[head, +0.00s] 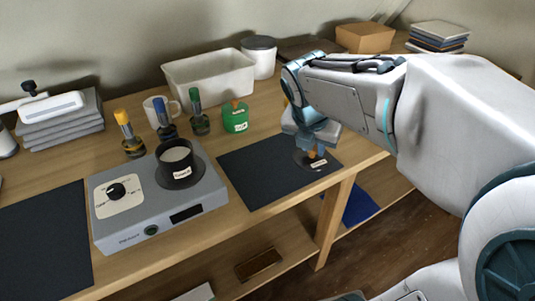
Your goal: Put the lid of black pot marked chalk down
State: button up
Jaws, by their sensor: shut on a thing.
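The black pot (177,173) stands open on the grey hotplate, white inside, with a small white label too small to read surely. Its lid (304,161), a dark disc with a white label and an orange knob, is at the right part of the black mat (257,181). My gripper (314,152) points down from above and is shut on the lid's knob. The lid looks level and at or very near the mat; I cannot tell if it touches. My gripper hides part of the lid's far side.
The grey hotplate (140,226) with a dial is left of the mat. A green pot (235,118), bottles with coloured tops (199,122), a white mug (156,108) and a white bin (209,82) stand behind. The mat's left part is clear. The table's front edge is close.

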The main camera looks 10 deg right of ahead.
jog(key=shift+w+n, duration=0.25)
jog(key=shift+n, duration=0.15)
jog(key=w+a+f, duration=0.2)
jog(key=w, duration=0.1)
jog(key=w+a+f+b, duration=0.1)
jog(key=w+a+f, duration=0.1)
jog(key=w, duration=0.1)
jog(key=w+a+f, duration=0.2)
jog(key=w+f, duration=0.1)
jog(key=shift+w+a, duration=0.2)
jog(key=shift+a, duration=0.05)
jog(key=shift+f+b, duration=0.6)
jog(key=shift+f, duration=1.3)
jog(key=shift+f, duration=0.1)
jog(key=o, duration=1)
jog(key=shift+c, duration=0.2)
